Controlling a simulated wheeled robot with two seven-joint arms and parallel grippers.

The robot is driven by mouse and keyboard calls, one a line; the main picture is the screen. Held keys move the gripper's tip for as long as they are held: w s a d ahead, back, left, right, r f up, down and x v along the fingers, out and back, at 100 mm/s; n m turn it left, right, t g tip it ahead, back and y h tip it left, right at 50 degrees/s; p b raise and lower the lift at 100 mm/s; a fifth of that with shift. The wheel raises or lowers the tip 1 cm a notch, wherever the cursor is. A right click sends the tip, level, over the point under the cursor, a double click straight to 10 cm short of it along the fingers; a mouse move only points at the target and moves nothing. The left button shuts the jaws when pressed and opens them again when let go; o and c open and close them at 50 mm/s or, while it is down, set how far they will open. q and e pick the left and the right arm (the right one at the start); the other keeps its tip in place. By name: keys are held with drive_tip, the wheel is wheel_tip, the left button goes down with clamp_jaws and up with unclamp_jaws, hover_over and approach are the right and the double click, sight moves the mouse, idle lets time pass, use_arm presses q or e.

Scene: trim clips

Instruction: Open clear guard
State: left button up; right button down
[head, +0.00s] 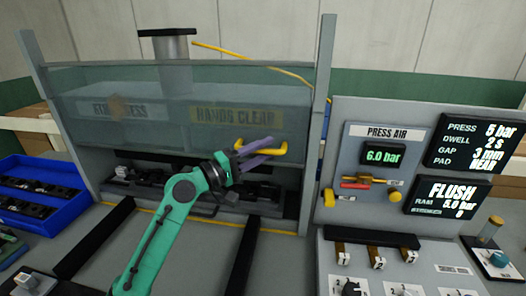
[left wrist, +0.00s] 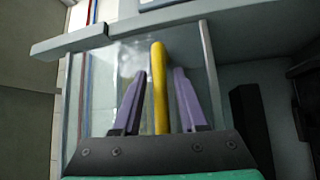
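The clear guard (head: 150,112) is a see-through panel across the front of the press, with a "HANDS CLEAR" label. Its lower edge hangs above the press bed, with a dark gap below. A yellow handle (head: 283,149) sits near its lower right; it also shows as an upright bar in the left wrist view (left wrist: 158,85). My left gripper (head: 268,147) is at the handle, its purple fingers on either side of the bar. In the left wrist view the left gripper (left wrist: 158,82) is open, with gaps between bar and fingers. My right gripper is not in view.
A grey control panel (head: 350,150) with a pressure display and yellow knob stands right of the guard. A grey post (head: 322,100) edges the guard. A blue tray (head: 62,212) with dark parts lies at left. Black rails (head: 95,238) run along the table front.

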use_arm(q)
drive_tip(key=shift+a+f, duration=0.1)
drive_tip(key=shift+s+a+f, duration=0.15)
drive_tip(key=shift+a, duration=0.1)
drive_tip(key=b+v, duration=0.6)
drive_tip(key=v, duration=0.7)
drive_tip(key=shift+s+a, duration=0.3)
